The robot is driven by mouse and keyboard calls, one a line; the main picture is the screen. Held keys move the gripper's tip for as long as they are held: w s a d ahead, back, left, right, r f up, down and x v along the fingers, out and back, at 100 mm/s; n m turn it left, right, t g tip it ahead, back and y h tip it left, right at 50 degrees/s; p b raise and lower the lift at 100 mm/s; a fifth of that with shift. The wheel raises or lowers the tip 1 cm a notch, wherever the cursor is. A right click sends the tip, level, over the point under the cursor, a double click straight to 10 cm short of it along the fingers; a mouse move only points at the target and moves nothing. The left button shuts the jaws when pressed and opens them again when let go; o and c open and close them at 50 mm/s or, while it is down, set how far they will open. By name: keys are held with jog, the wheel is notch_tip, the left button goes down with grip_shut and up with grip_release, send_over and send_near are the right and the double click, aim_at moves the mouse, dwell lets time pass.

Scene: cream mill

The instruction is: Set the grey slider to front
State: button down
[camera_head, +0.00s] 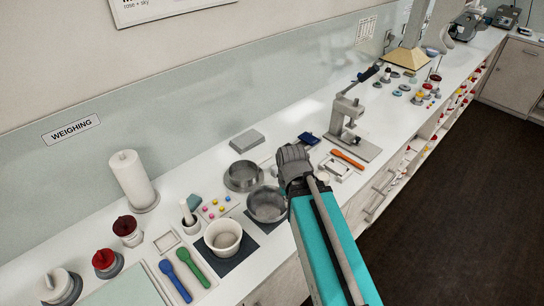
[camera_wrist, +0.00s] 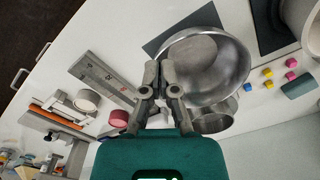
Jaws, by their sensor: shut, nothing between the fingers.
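My gripper (camera_wrist: 158,68) is shut and empty in the wrist view, with its fingertips over the near end of a flat grey marked plate (camera_wrist: 100,72) and beside a steel bowl's rim. I cannot make out a separate grey slider; the plate may be its track, and its end by the fingers is partly hidden. I cannot tell whether the fingertips touch it. In the head view my gripper (camera_head: 292,165) is low over the counter, right of the steel bowl (camera_head: 268,220), and covers the area of the plate.
A second round steel vessel (camera_head: 243,188) stands behind the bowl. In the wrist view a red round piece (camera_wrist: 118,118) sits close to the gripper.

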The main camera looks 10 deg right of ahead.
jog(key=shift+w+d, duration=0.15)
jog(key=shift+d, duration=0.15)
jog(key=w+d+n+t, duration=0.1)
jog(key=w+n, duration=0.1)
jog(key=w, duration=0.6)
jog(key=w+d+r+n+t+y, duration=0.1)
jog(key=w+n, duration=0.1)
jog(key=w, duration=0.7)
jog(key=w+d+n+t+y, duration=0.1)
jog(key=w+d+n, duration=0.1)
jog(key=w, duration=0.6)
jog(key=shift+w+r+n, duration=0.15)
jog(key=shift+r+n, duration=0.1)
jog(key=shift+n, duration=0.05)
jog(key=shift+a+f, duration=0.1)
jog(key=b+x, duration=0.9)
jog(key=shift+w+a+f, duration=0.1)
jog(key=shift+w+f, duration=0.05)
jog(key=shift+f, duration=0.15)
